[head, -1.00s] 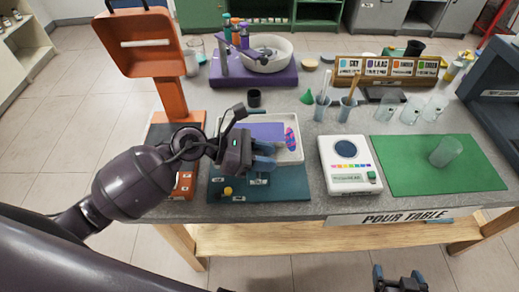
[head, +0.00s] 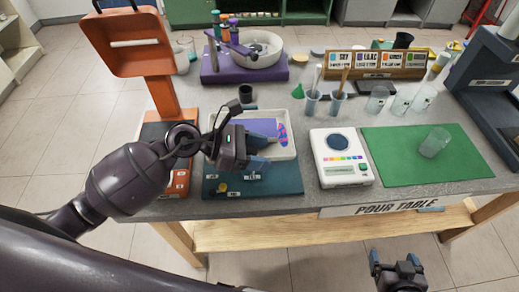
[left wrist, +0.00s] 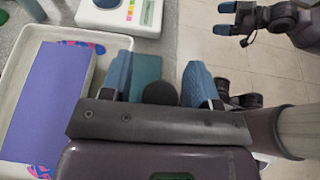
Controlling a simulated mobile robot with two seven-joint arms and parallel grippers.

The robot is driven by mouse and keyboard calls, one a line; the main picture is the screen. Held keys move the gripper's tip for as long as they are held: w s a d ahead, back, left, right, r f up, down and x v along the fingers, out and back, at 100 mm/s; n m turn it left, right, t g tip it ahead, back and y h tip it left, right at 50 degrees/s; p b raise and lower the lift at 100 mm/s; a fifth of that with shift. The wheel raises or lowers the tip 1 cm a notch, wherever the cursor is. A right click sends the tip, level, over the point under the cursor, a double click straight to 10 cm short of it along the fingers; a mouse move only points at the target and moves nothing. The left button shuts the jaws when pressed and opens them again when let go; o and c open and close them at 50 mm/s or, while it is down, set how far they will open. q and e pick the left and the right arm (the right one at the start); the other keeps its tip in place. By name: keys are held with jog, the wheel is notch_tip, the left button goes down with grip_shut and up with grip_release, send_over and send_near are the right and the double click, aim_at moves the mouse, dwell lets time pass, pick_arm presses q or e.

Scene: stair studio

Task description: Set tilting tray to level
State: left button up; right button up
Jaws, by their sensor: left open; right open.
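A shallow white tray (head: 284,149) holds a purple slab and a pink-and-blue patterned piece. I cannot tell how far the tray is tilted. My left gripper (head: 257,152) is open over the front of the tray and base and hides part of both. In the left wrist view the tray rim (left wrist: 22,103) is left of the open, apparently empty fingers (left wrist: 160,82). My right gripper (head: 395,262) is open and empty, in front of the table.
A white instrument (head: 358,173) with a dark round plate stands right of the tray. A green mat (head: 400,170) with a clear beaker (head: 435,143) lies further right. An orange stand (head: 163,95) is at left. A purple stand with a bowl (head: 258,55) is behind.

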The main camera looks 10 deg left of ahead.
pick_arm(q)
jog(key=shift+s+a, duration=0.1)
jog(key=shift+a, duration=0.25)
jog(key=b+v, duration=0.1)
jog(key=v, duration=0.9)
jog(key=shift+r, duration=0.15)
